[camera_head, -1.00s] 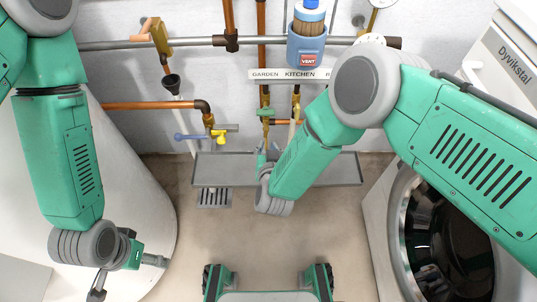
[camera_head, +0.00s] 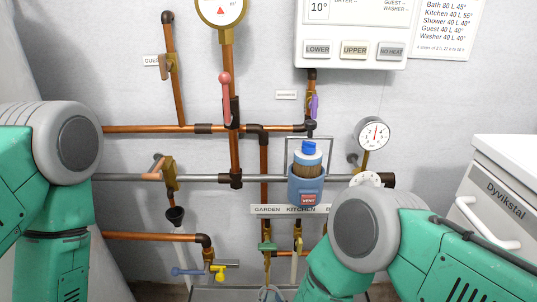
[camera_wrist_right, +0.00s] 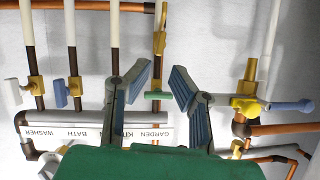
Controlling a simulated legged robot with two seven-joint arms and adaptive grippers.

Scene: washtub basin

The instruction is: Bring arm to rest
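My right arm (camera_head: 362,228) comes in from the lower right, bent, in front of the wall pipes. Its gripper (camera_wrist_right: 160,82) shows in the right wrist view with two blue-padded fingers spread apart and nothing between them. Beyond the gap is a green valve handle (camera_wrist_right: 158,95) on the garden pipe; the fingers appear apart from it.
The wall carries copper pipes (camera_head: 236,140), a grey pipe (camera_head: 205,178), a blue vent canister (camera_head: 306,186), gauges (camera_head: 373,133) and a label strip (camera_head: 283,209). A yellow-and-blue valve (camera_wrist_right: 245,105) is right of the fingers. A white control panel (camera_head: 353,28) hangs above. A white appliance (camera_head: 505,165) stands at right.

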